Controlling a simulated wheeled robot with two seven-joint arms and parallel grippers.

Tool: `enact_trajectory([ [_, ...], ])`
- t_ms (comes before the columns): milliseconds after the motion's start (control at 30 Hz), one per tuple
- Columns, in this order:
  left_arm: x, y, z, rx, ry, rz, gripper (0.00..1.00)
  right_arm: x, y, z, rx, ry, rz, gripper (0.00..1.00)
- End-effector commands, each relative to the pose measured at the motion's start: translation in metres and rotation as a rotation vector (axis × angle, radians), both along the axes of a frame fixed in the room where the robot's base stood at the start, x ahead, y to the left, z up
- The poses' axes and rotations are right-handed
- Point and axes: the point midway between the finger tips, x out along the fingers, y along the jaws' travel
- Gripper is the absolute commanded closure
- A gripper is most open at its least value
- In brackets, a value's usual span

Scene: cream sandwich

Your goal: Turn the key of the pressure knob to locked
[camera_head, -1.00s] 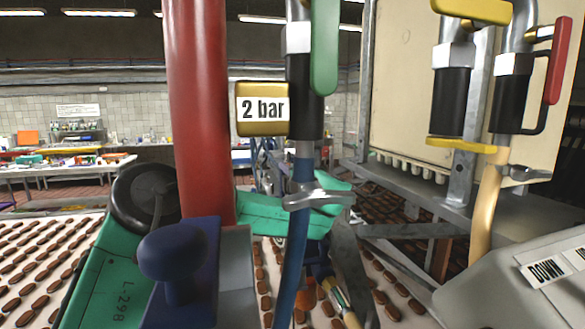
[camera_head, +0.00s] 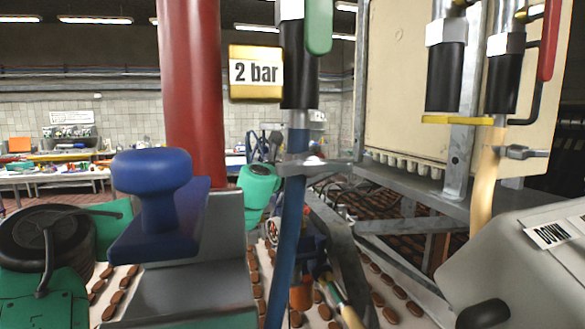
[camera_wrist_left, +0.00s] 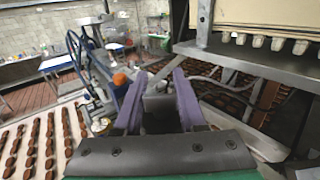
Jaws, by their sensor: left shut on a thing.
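In the left wrist view the two purple fingers of my left gripper (camera_wrist_left: 158,76) stand on either side of a dark grey piece (camera_wrist_left: 158,88). The gripper is shut on this piece; I cannot tell whether it is the key. In the head view the green wrist (camera_head: 258,188) of my left arm shows behind the blue hose, and its fingers are mostly hidden. A yellow "2 bar" sign (camera_head: 257,72) hangs beside a black valve with a green handle (camera_head: 319,25). I cannot pick out the pressure knob or its locked mark. My right gripper is not in view.
The blue hose (camera_head: 291,220) crosses the middle. A grey panel (camera_head: 500,270) stands at the right. Brown biscuits lie in rows below.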

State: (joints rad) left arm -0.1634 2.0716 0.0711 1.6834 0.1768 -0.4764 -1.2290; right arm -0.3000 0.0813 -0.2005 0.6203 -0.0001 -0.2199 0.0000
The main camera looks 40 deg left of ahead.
Motion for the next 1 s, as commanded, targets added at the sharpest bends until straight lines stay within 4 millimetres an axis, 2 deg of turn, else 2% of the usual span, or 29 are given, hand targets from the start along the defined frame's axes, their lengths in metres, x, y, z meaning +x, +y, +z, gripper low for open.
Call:
enact_trajectory([
  [500, 0.002, -0.012, -0.006, -0.003, 0.003, -0.444, 1.00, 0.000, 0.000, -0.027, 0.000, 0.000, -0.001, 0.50],
  [700, 0.002, -0.016, -0.004, -0.001, 0.004, -0.553, 1.00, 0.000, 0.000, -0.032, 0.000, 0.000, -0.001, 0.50],
  [1000, 0.001, -0.019, -0.002, 0.001, 0.004, -0.622, 1.00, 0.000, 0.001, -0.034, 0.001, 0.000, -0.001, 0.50],
])
